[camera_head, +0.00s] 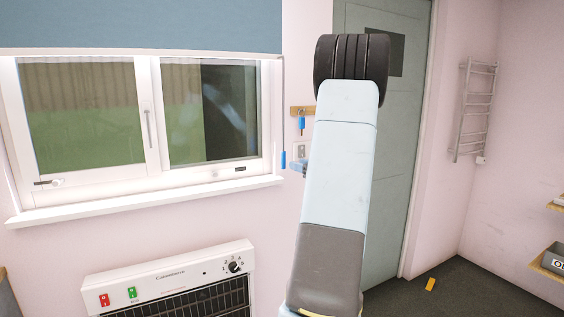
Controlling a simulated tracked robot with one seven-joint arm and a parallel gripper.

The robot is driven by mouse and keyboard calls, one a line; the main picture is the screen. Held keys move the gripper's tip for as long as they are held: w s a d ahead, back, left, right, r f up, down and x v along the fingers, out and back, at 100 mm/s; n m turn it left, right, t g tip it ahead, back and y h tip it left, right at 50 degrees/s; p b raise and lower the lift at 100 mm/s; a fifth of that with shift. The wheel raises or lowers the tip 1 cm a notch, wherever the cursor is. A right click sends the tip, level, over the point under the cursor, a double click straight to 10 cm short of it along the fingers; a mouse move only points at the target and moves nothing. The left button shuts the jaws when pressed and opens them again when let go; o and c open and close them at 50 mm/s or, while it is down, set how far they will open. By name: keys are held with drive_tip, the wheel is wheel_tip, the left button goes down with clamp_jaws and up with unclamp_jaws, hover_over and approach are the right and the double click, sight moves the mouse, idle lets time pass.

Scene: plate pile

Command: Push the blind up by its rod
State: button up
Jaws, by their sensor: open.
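The blue blind (140,24) is partly lowered over the top of the window, its straight lower edge above most of the glass. Its thin rod (283,105) hangs from the blind's right end and ends in a blue grip (283,159) near the right end of the sill. My gripper (295,167) shows only as a small light-blue piece past the left side of my arm, just right of the blue grip. It is open, with most of it hidden behind my arm. A small gap seems to separate it from the grip; contact cannot be made out clearly.
The white window sill (150,203) juts out below the window (140,125). A heater (170,275) stands below it. A wooden key rack (301,110) and a white wall plate (302,150) are beside the rod. A grey door (400,170) is behind my arm.

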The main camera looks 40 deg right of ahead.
sight(283, 160)
drive_tip(key=w, duration=0.9)
drive_tip(key=shift+w+a, duration=0.15)
drive_tip(key=shift+w, duration=0.2)
clamp_jaws()
